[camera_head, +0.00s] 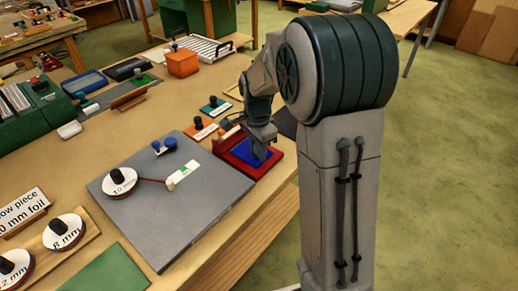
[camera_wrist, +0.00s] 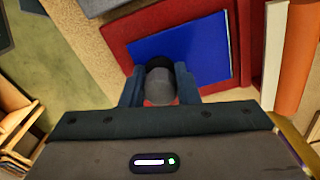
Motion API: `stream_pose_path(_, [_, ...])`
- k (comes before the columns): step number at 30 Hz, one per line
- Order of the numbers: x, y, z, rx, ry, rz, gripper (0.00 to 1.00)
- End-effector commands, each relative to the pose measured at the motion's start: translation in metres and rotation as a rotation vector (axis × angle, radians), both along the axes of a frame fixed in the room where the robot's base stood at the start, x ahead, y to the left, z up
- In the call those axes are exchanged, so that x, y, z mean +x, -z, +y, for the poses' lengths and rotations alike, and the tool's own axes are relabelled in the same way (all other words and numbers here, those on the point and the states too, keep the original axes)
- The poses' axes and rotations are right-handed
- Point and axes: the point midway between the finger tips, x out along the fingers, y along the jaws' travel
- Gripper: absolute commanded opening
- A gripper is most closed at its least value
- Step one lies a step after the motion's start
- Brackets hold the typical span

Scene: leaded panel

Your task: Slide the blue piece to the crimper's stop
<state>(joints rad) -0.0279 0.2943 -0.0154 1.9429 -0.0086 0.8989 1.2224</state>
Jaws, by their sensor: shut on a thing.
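The blue piece (camera_head: 240,149) is a flat blue plate lying within a red tray-like fixture (camera_head: 268,171) at the near edge of the table. In the wrist view the blue piece (camera_wrist: 200,45) lies against the fixture's red surface (camera_wrist: 117,35). My gripper (camera_head: 261,150) is low over the fixture. In the wrist view my gripper (camera_wrist: 160,88) is shut on a dark, rounded knob at the blue piece's edge. The fingers hide the knob's base. I cannot tell which part of the fixture is the stop.
A grey board (camera_head: 205,205) with a white-topped weight (camera_head: 120,182) lies left of the fixture. An orange plate (camera_head: 201,128) and a green plate (camera_head: 215,106) lie behind it. A green machine (camera_head: 40,105) stands at far left. The floor at right is open.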

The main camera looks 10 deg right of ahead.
Motion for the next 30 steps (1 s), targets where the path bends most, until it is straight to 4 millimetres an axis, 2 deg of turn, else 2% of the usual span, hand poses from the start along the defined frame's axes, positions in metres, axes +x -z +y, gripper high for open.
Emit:
stream_pose_path(22, [0.0096,-0.0004,0.0070,0.000,-0.001,-0.001,0.08])
stream_pose_path(23, [0.0094,-0.0003,0.0070,0.000,-0.001,-0.001,0.36])
stream_pose_path(24, [0.0093,-0.0003,0.0069,0.000,-0.001,-0.001,0.47])
stream_pose_path(25, [0.0093,-0.0003,0.0069,0.000,-0.001,-0.001,0.53])
stream_pose_path(30, [0.0091,-0.0001,0.0067,0.000,-0.001,0.000,0.53])
